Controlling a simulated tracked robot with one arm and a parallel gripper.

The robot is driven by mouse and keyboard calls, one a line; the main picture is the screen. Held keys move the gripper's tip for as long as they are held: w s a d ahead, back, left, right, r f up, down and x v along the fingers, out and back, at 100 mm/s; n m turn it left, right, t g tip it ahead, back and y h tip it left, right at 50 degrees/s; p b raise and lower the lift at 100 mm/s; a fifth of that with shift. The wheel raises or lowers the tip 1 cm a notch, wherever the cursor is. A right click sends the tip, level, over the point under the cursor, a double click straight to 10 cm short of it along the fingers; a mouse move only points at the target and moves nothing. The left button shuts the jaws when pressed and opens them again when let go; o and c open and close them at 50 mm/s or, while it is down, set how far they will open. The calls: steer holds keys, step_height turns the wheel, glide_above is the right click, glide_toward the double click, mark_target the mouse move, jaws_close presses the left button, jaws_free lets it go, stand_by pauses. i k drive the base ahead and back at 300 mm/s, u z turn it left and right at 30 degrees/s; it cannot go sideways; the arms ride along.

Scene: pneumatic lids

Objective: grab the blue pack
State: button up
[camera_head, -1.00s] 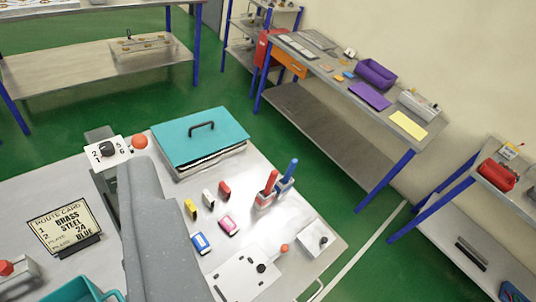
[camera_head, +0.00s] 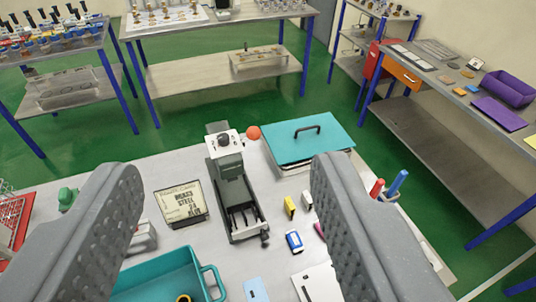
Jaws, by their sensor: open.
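The blue pack (camera_head: 294,241) is a small blue and white box lying on the light grey bench top, right of centre. My gripper (camera_head: 222,170) shows as two wide-apart grey fingers, one at the left and one at the right, with nothing held between them. The pack shows in the gap between the fingers, closer to the right finger. A yellow pack (camera_head: 289,207) and a white and black one (camera_head: 307,200) stand just beyond it.
A grey device with a dial (camera_head: 237,190) stands left of the blue pack. A route card (camera_head: 180,202) is beside it. A teal bin (camera_head: 165,277) is at the front, with a light blue plate (camera_head: 256,290) to its right. A teal-lidded box (camera_head: 308,142) stands behind the packs.

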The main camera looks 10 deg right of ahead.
mark_target(294, 240)
steer(key=k, duration=1.25)
steer(key=u, duration=0.35)
steer(key=i, duration=1.8)
steer(key=z, duration=0.5)
